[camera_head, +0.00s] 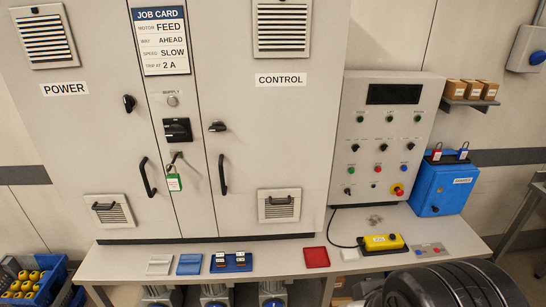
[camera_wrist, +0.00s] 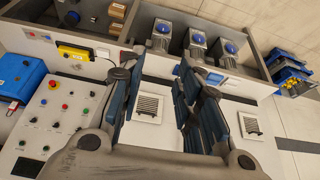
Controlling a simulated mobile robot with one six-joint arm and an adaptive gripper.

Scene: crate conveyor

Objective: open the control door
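The control door (camera_head: 277,130) is a light grey cabinet door labelled CONTROL, and it looks closed. It has a dark bar handle (camera_head: 222,175) near its left edge and a small dark turn latch (camera_head: 217,127) above that. A vent sits low on it and also shows in the wrist view (camera_wrist: 148,106). My gripper (camera_wrist: 160,76) is open, with two dark blue-padded fingers apart in the wrist view and nothing held between them. The door's lower vent shows in the gap between the fingers. The door handle cannot be made out in the wrist view.
A shelf (camera_head: 275,257) below the cabinet holds small trays, a red tray (camera_head: 317,257) and a yellow pendant (camera_head: 383,242). A button panel (camera_head: 387,135) and blue box (camera_head: 441,188) stand right. Blue bins (camera_head: 28,280) stand lower left.

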